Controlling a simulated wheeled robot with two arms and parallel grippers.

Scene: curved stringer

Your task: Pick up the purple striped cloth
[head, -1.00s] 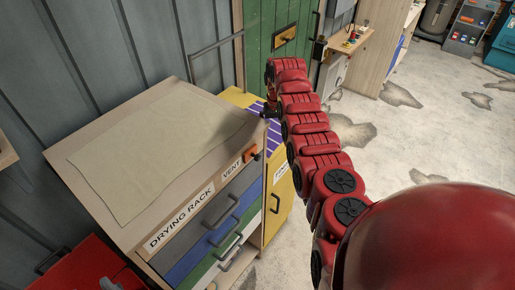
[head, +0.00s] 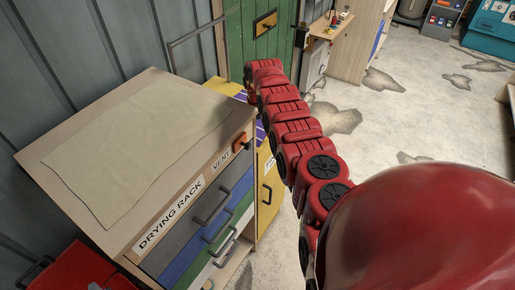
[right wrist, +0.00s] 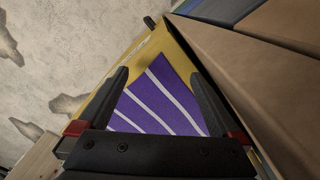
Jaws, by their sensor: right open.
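The purple striped cloth (right wrist: 156,106), with white stripes, lies on the yellow cabinet's top. In the right wrist view it spreads between and beyond the two fingers of my right gripper (right wrist: 160,82). The fingers are apart and nothing is held between them; I cannot tell whether they touch the cloth. In the head view only a small purple patch of the cloth (head: 260,132) shows, beside my red right arm and behind the drying rack's corner. My right gripper is hidden there. My left gripper is in neither view.
The wooden drying rack (head: 150,88), with a beige sheet (head: 140,140) on top and several drawers, stands left of the yellow cabinet (head: 268,190). Its side is close to the gripper in the wrist view. A green door (head: 258,45) is behind. The floor on the right is clear.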

